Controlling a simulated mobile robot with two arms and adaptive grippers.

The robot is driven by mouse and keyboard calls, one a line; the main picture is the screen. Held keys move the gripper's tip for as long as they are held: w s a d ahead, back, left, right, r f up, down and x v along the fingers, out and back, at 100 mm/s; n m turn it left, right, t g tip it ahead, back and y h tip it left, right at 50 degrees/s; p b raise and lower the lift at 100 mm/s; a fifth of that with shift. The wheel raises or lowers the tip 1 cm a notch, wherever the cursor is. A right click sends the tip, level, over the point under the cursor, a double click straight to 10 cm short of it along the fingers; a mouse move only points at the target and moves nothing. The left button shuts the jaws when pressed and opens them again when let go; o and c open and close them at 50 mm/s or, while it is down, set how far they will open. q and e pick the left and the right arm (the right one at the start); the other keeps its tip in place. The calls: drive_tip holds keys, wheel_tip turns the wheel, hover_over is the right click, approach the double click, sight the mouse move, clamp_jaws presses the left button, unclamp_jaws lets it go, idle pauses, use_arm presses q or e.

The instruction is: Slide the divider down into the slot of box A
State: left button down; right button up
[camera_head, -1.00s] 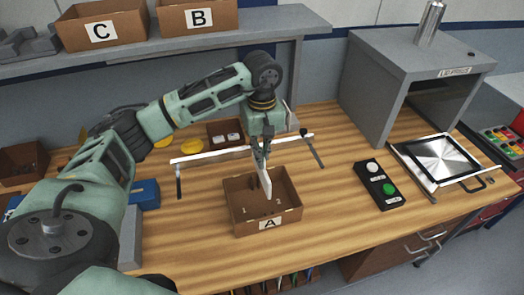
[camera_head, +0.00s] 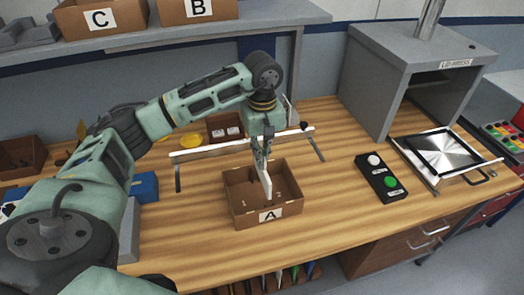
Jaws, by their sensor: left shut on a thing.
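Box A (camera_head: 269,216) is an open brown box with a white "A" label on its front, standing on the wooden table. My left gripper (camera_head: 262,158) points down over the box's back part and is shut on the white divider (camera_head: 266,187). The divider hangs upright, a thin panel seen nearly edge-on, with its lower part inside the box outline. The slot is too small to make out, so I cannot tell whether the divider's lower edge is in it. My right gripper is not in view.
A white bar on dark legs (camera_head: 205,151) stands behind the box. A button box (camera_head: 379,178) and a grey lid press (camera_head: 405,75) stand to the right. Boxes C (camera_head: 98,19) and B (camera_head: 198,10) sit on the shelf. Table in front of box A is clear.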

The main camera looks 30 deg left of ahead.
sight(262, 177)
use_arm(q)
wheel_tip(262, 177, down, 2)
drive_tip(key=shift+f+b, duration=0.1)
drive_tip(key=shift+b, duration=0.5)
drive_tip(key=shift+b, duration=0.6)
idle(1.2)
drive_tip(key=shift+f+b, duration=3.3)
drive_tip(key=shift+f, duration=0.8)
drive_tip(key=c, duration=2.4)
unclamp_jaws()
drive_tip(key=o, duration=0.6)
wheel_tip(262, 177, up, 12)
